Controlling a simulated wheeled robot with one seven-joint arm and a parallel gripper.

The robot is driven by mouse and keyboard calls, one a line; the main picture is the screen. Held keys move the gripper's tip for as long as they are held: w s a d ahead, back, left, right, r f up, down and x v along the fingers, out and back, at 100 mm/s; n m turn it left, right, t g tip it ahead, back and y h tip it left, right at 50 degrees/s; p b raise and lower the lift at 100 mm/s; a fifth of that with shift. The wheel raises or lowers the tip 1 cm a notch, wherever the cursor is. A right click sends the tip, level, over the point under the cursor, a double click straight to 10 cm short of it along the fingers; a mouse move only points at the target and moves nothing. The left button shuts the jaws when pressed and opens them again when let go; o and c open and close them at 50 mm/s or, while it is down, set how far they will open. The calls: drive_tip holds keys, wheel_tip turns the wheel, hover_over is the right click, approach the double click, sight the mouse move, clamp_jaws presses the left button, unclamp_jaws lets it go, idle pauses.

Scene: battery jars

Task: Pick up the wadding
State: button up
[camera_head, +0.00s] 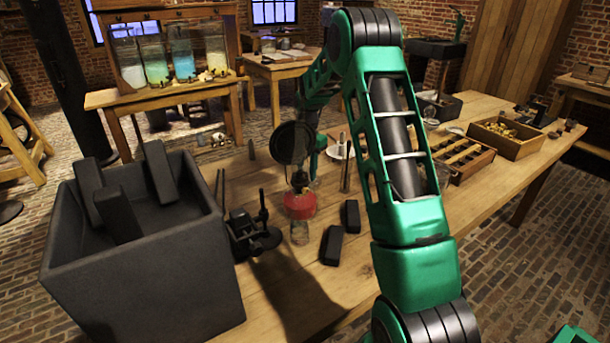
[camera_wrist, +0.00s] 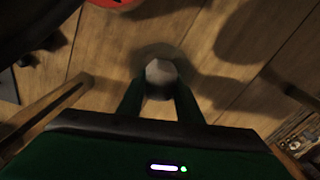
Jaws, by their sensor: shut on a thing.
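In the wrist view, a small pale grey, roundish piece, which looks like the wadding (camera_wrist: 161,71), sits between the tips of my two green fingers. My gripper (camera_wrist: 160,84) is shut on it, one finger on each side. A darker rounded patch lies just beyond it; I cannot tell if this is shadow or a dish. In the head view, my gripper (camera_head: 317,160) shows only as a green part behind the red-bodied lamp, and the wadding cannot be made out there. I cannot tell whether the wadding touches the table.
The red-bodied lamp (camera_head: 300,204) stands close to my gripper, with a black stand (camera_head: 250,236) beside it. Two black blocks (camera_head: 332,246) lie in front. A large dark box (camera_head: 150,285) fills the left. Wooden trays (camera_head: 507,140) stand at right.

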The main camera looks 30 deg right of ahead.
wheel_tip(320, 180, up, 10)
idle(0.5)
drive_tip(key=shift+o, duration=0.4)
drive_tip(key=shift+w, duration=0.1)
